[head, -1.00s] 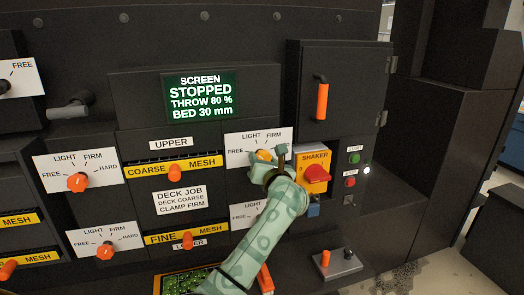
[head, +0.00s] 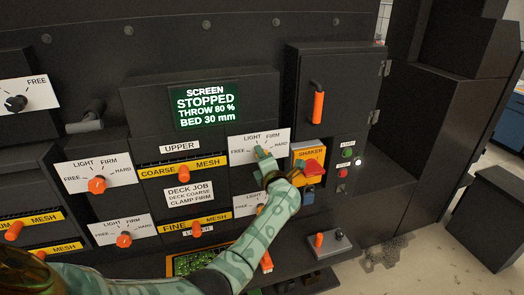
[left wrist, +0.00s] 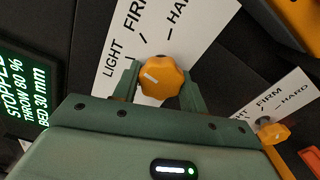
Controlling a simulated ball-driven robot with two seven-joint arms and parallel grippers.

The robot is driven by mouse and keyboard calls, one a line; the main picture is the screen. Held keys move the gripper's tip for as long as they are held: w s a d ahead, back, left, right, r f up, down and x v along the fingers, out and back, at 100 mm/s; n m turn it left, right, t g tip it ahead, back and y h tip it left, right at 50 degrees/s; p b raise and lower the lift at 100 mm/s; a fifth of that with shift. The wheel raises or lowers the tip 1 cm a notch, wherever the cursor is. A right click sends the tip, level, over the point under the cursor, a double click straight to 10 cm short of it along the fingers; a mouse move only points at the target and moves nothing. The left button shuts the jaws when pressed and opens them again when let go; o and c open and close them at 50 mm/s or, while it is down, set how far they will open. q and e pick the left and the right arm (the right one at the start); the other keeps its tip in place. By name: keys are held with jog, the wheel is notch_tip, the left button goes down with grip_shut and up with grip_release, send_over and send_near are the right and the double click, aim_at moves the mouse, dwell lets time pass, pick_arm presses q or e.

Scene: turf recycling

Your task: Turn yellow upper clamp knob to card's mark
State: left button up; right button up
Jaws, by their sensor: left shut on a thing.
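The yellow upper clamp knob (head: 261,153) sits on a white dial plate (head: 247,144) marked FREE, LIGHT, FIRM and HARD. In the left wrist view the knob (left wrist: 162,77) is between the two fingers of my left gripper (left wrist: 160,88), which is shut on it. Its short white pointer line slants to the left, toward the LIGHT side; the exact mark is hard to tell. My left gripper (head: 266,163) partly covers the knob in the head view. The job card (head: 189,195) reads DECK COARSE, CLAMP FIRM. My right gripper is not in view.
The yellow shaker box (head: 308,153) with a red switch is close right of my gripper. A lower yellow knob (left wrist: 274,133) with its own dial is close by. The screen (head: 206,104) reads STOPPED. Orange knobs (head: 97,185) are on the left panels.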

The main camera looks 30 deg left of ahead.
pick_arm(q)
jog(key=shift+m+p, duration=1.45)
jog(key=shift+m, duration=0.55)
jog(key=o, duration=1)
jog(key=shift+c, duration=0.2)
jog(key=shift+d, duration=0.1)
